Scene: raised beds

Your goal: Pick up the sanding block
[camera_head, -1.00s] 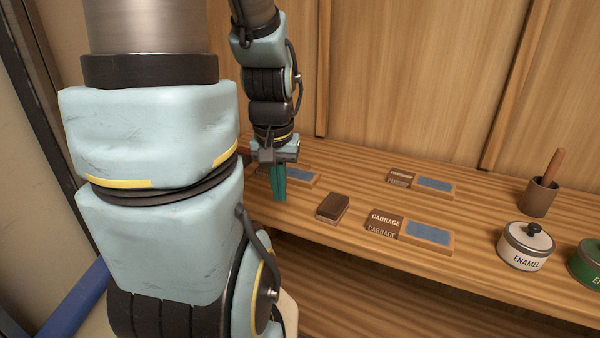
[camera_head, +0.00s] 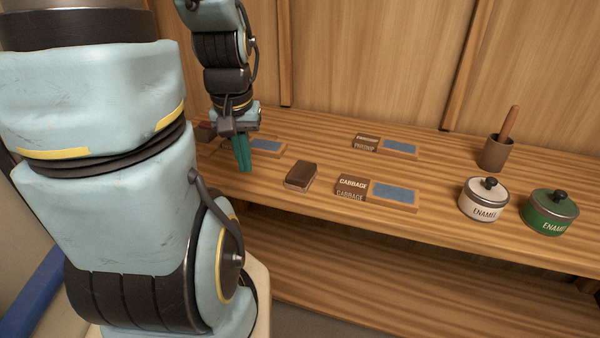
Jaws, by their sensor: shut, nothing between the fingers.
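The sanding block appears to be the small dark brown block (camera_head: 300,177) lying flat on the wooden shelf, near its front edge. My gripper (camera_head: 243,167) points down to the left of the block, with its green fingers together and nothing between them. It is apart from the block. I cannot tell exactly how high the fingertips are above the shelf.
A CABBAGE sign block (camera_head: 352,187) with a blue-topped tray (camera_head: 394,194) sits right of the brown block. A similar pair (camera_head: 385,146) lies behind. A blue-topped piece (camera_head: 267,147) is behind my gripper. A cup (camera_head: 495,154), white pot (camera_head: 484,201) and green pot (camera_head: 551,213) stand right.

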